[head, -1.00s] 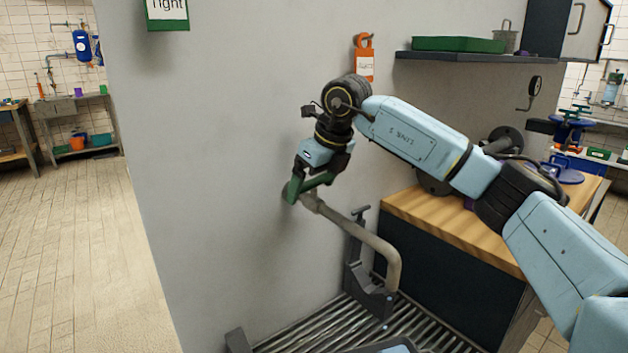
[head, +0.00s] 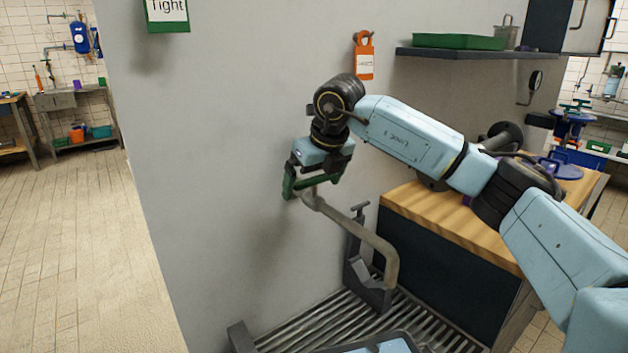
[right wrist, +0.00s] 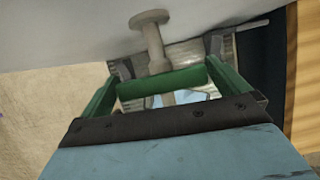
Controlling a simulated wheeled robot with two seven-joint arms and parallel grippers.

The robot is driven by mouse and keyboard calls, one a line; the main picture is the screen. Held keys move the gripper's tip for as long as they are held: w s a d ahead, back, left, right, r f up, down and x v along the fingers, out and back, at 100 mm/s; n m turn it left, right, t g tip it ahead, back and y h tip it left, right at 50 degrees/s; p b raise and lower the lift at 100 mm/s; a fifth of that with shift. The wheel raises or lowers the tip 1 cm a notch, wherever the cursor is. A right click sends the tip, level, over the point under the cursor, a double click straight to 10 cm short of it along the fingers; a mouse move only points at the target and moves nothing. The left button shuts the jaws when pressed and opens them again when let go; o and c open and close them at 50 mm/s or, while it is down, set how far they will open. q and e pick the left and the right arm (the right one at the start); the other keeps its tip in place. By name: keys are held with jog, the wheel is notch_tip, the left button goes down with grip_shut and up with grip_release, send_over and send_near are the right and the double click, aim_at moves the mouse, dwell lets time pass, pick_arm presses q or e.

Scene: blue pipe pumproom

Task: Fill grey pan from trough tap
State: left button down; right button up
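The trough tap is a dull grey pipe spout (head: 365,232) coming off the wall and bending down over the slatted trough (head: 325,318). My right gripper (head: 312,188) is at its wall end, with green fingers spread on either side. In the right wrist view, the tap's round wall flange and stem (right wrist: 152,40) lie beyond the fingers. A green crossbar (right wrist: 162,84) spans between the fingers; I cannot tell if they press on it. A dark-rimmed vessel (head: 345,349), perhaps the grey pan, shows at the bottom edge, mostly cut off, with light blue inside. My left gripper is out of view.
A wooden-topped counter (head: 440,222) is to the right. An orange tag (head: 364,58) hangs on the wall, and a shelf (head: 450,54) holds a green tray (head: 458,41). Open floor lies left.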

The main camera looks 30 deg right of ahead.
jog(key=shift+r, duration=0.1)
jog(key=shift+s+r, duration=0.1)
jog(key=shift+r, duration=0.2)
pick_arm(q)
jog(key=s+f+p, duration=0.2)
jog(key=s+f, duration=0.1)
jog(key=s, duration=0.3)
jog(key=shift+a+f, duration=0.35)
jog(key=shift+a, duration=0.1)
pick_arm(e)
jog(key=v, duration=1.2)
jog(key=shift+s+r, duration=0.15)
jog(key=shift+r, duration=0.15)
